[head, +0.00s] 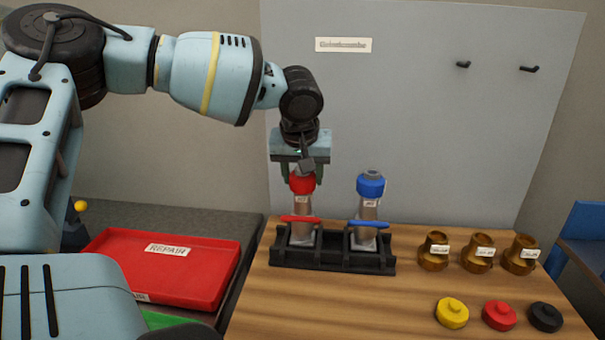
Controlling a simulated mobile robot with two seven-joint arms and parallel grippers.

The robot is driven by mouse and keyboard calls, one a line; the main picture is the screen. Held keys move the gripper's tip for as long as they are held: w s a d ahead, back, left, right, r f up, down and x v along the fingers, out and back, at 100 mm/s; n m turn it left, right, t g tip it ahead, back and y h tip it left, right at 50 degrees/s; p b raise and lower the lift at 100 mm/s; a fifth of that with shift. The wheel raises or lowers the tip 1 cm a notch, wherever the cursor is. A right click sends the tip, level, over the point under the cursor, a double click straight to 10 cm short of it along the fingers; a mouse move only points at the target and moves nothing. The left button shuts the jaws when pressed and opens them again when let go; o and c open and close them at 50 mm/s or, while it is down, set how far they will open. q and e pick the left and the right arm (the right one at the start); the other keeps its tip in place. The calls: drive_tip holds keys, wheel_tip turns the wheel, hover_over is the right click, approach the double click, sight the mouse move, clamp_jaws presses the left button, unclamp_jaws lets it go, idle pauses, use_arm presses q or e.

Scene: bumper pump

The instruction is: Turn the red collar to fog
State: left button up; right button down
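The red collar (302,184) sits at the top of a grey, upright pump-like cylinder (302,232) with a red lever at its lower part. My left gripper (303,178) points down over it, with one finger on each side of the collar. The fingers look close against the collar, but I cannot tell whether they press on it. The gripper hides part of the cylinder's top. A matching cylinder with a blue collar (371,185) and blue lever (368,224) stands to the right. My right gripper is not in view.
Both cylinders stand in a black rack (330,260) on the wooden table (330,305). Several brass fittings and yellow, red and black caps (499,315) lie at the right. A red REPAIR tray (205,262) is at the left. A grey panel (430,120) rises behind.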

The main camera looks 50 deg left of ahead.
use_arm(q)
drive_tip(key=o, duration=0.5)
drive_tip(key=shift+c, duration=0.2)
drive_tip(key=v, duration=0.7)
drive_tip(key=shift+r, duration=0.35)
drive_tip(key=shift+s+d+r, duration=0.1)
